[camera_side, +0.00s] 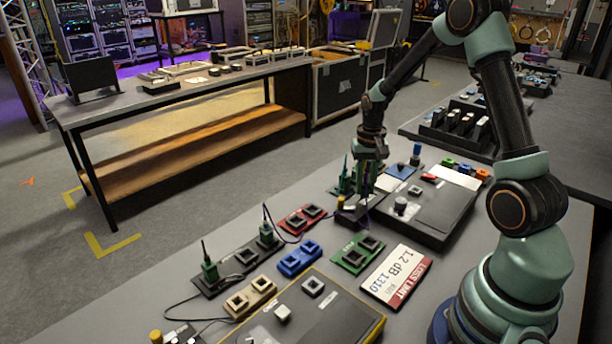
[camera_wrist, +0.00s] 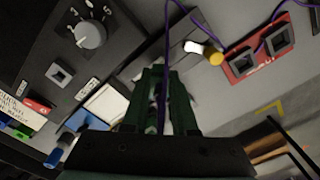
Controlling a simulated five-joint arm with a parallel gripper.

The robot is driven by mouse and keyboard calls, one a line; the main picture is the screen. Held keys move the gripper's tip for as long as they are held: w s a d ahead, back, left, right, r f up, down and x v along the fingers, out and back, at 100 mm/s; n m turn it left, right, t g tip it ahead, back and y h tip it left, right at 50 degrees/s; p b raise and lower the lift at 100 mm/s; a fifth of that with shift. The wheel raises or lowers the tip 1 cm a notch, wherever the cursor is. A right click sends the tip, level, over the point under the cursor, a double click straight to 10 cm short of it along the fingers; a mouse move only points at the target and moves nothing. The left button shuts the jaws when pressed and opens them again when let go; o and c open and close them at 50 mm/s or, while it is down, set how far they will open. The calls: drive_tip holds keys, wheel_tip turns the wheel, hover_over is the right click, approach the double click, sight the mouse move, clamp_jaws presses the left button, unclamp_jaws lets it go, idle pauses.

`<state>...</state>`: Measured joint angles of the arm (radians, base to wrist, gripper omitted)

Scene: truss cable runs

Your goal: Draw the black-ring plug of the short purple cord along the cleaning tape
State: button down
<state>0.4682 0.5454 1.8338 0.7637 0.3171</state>
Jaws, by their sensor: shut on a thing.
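My gripper (camera_side: 368,188) is low over the bench beside the large dark device, and its green fingers show in the wrist view (camera_wrist: 160,108). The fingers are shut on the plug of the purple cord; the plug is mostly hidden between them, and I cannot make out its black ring. The purple cord (camera_wrist: 168,35) runs up from the fingers in the wrist view. A dark block with a white patch and a yellow knob (camera_wrist: 214,56), seemingly the cleaning tape unit, lies just ahead of the fingertips. I cannot tell whether the plug touches the tape.
The dark device (camera_side: 430,215) has a dial (camera_wrist: 90,35). A red block (camera_side: 303,218), blue block (camera_side: 299,258) and green block (camera_side: 357,254) with square sockets stand to the left. A white label card (camera_side: 398,277) lies nearer. A green upright plug (camera_side: 345,182) stands close by my gripper.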

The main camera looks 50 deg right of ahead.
drive_tip(key=shift+r, duration=2.05)
